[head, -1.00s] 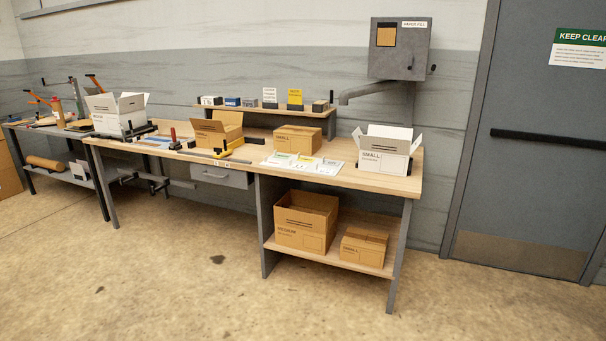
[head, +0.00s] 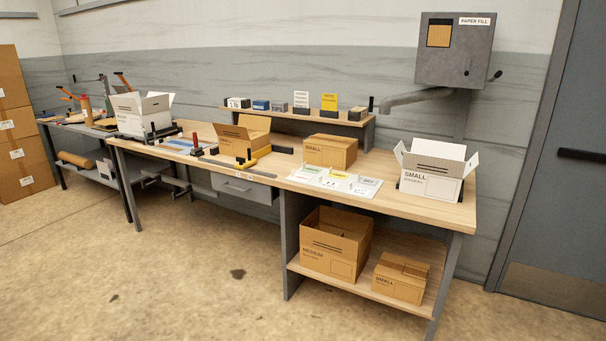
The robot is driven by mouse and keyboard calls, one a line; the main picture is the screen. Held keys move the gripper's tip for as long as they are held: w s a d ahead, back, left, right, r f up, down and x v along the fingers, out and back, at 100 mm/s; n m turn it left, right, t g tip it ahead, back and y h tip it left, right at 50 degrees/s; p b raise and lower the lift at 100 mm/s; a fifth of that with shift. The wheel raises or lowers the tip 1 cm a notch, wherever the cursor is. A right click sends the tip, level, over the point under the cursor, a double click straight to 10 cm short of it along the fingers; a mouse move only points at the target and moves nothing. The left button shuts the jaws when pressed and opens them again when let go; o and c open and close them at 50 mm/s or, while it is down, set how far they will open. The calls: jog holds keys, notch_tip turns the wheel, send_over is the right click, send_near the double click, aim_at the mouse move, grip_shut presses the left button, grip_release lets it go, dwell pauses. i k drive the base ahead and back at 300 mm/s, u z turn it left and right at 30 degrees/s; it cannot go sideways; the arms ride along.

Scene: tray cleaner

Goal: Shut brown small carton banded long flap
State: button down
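A brown carton (head: 232,144) stands on the workbench left of centre with flaps raised, a tall one at its back; its size label is not readable. A brown carton marked SMALL (head: 331,152) sits right of it, with its top looking shut. Another brown SMALL carton (head: 398,282) is on the lower shelf; its top flaps look nearly flat, but I cannot tell if they are fully shut. I cannot make out a band on any flap. My gripper is not in view.
An open brown MEDIUM carton (head: 335,243) is on the lower shelf (head: 375,297). A paper-fill box (head: 453,50) hangs above. The floor (head: 180,270) in front is clear.

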aim_at(232, 131)
jog(key=u, duration=0.25)
jog(key=i, duration=0.9)
jog(key=u, duration=0.5)
jog(key=i, duration=1.05)
jog(key=u, duration=0.8)
jog(key=i, duration=0.8)
jog(key=u, duration=0.75)
jog(key=i, duration=0.85)
jog(key=u, duration=0.4)
